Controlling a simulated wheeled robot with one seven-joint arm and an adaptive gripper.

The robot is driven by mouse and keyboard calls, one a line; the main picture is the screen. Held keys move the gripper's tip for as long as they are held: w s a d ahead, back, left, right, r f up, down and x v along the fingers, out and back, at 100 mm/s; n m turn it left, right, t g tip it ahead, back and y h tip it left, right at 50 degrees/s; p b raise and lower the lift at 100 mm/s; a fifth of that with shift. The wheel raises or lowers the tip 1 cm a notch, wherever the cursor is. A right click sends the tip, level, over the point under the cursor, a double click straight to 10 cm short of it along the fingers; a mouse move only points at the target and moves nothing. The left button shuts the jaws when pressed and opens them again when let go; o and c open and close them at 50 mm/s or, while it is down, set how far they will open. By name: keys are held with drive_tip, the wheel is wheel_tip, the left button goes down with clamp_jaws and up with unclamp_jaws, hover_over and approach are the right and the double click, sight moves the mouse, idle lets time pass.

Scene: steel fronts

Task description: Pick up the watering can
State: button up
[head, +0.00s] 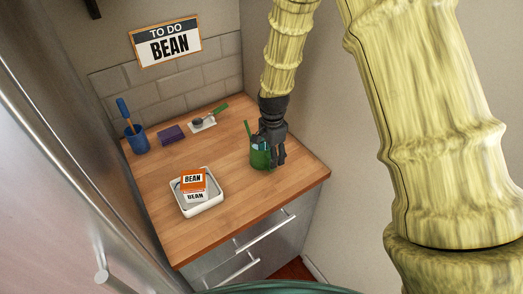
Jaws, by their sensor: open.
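The watering can (258,159) looks like a small green vessel with a thin green part rising at its upper left. It stands upright on the wooden counter near the right side. My gripper (273,153) is dark grey, points down and is open right at the can. One finger shows in front of the can's right side. The gripper covers part of the can, and I cannot tell whether they touch.
A white tray (205,207) holds orange and white boxes marked BEAN (193,181). A blue cup (138,143) with a blue-handled tool, a purple block (171,134) and a white rest with a green-handled utensil (203,124) stand at the back. A wall is close on the right.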

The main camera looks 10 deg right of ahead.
drive_tip(key=shift+f, duration=0.5)
clamp_jaws()
drive_tip(key=shift+r, duration=0.3)
